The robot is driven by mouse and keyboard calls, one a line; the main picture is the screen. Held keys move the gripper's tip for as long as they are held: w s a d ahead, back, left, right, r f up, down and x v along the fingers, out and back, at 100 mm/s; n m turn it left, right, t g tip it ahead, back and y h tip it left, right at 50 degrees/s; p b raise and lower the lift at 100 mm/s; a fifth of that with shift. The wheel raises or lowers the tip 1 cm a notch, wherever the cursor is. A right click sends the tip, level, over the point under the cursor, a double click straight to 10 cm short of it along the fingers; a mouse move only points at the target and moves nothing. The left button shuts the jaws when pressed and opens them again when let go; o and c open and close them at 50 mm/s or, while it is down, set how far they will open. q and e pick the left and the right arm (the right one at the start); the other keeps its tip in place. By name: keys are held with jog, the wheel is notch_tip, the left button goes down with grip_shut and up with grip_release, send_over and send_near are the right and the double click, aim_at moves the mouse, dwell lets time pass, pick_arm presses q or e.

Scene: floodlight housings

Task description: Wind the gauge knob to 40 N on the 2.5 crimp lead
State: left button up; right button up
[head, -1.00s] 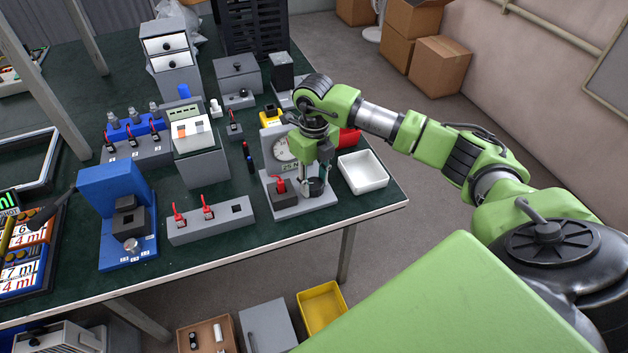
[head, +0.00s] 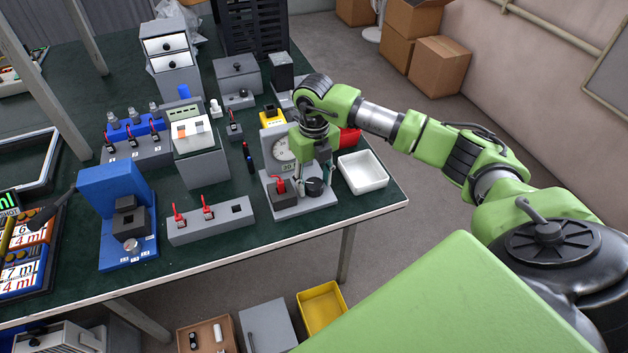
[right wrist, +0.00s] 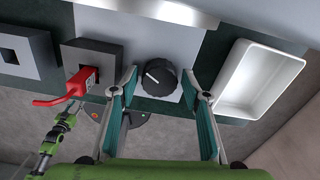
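The gauge stand (head: 300,205) is near the table's right edge, with a round dial (head: 284,148) and a small readout (head: 288,167) that is too small to read surely. A red crimp lead (head: 280,186) sits in its dark block; it also shows in the right wrist view (right wrist: 78,84). The black gauge knob (right wrist: 158,77) is beside it, its white mark pointing up-left. My right gripper (right wrist: 159,73) is open, with a finger on each side of the knob and gaps between. My left arm (right wrist: 50,142) shows small in the right wrist view; its finger state is unclear.
A white tray (head: 364,172) stands just right of the gauge stand, and a red bin (head: 349,138) is behind it. A grey block with red leads (head: 210,222) lies to the left.

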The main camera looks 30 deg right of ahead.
aim_at(314, 183)
notch_tip(314, 183, up, 12)
dwell(0.8)
dwell(0.3)
